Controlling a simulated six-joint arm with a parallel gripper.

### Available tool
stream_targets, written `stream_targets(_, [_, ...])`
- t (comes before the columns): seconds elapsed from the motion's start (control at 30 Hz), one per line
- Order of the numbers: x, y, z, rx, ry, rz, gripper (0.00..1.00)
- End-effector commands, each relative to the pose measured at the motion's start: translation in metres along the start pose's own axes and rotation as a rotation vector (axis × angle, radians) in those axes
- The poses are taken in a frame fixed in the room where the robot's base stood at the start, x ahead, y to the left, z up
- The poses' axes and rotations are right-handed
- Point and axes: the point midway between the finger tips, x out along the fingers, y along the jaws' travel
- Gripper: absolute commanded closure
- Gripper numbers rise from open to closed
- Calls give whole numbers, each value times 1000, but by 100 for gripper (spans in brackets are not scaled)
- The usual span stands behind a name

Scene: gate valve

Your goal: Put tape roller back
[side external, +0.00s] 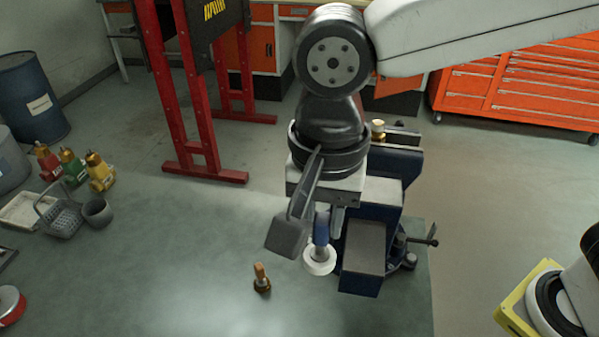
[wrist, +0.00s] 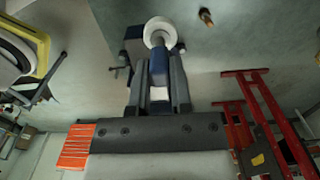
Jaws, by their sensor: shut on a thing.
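The tape roller has a blue handle and a white ring-shaped roll (side external: 319,262) at its lower end. My gripper (side external: 322,212) points down and is shut on the blue handle, beside the blue vise (side external: 363,250). In the wrist view, the white roll (wrist: 158,30) shows beyond the fingertips, and the blue handle lies between the two fingers of my gripper (wrist: 160,72). I cannot tell whether the roll touches the green bench top (side external: 190,290).
A small brass-and-dark fitting (side external: 262,280) stands on the bench left of the roller. Grey baskets and cups (side external: 62,218) and colored bottles (side external: 100,172) are at the far left. A red tin (side external: 10,305) sits at the left edge. The front middle bench is clear.

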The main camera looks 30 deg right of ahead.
Motion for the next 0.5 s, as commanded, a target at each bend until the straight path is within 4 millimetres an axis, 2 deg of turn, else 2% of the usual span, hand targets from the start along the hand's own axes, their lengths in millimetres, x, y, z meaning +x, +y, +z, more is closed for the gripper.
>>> stream_targets(0.03, [16, 1, 0, 0, 0, 7, 100])
stream_targets(0.3, [102, 2, -2, 0, 1, 9, 100])
stream_targets(0.5, [153, 1, -3, 0, 0, 5, 100])
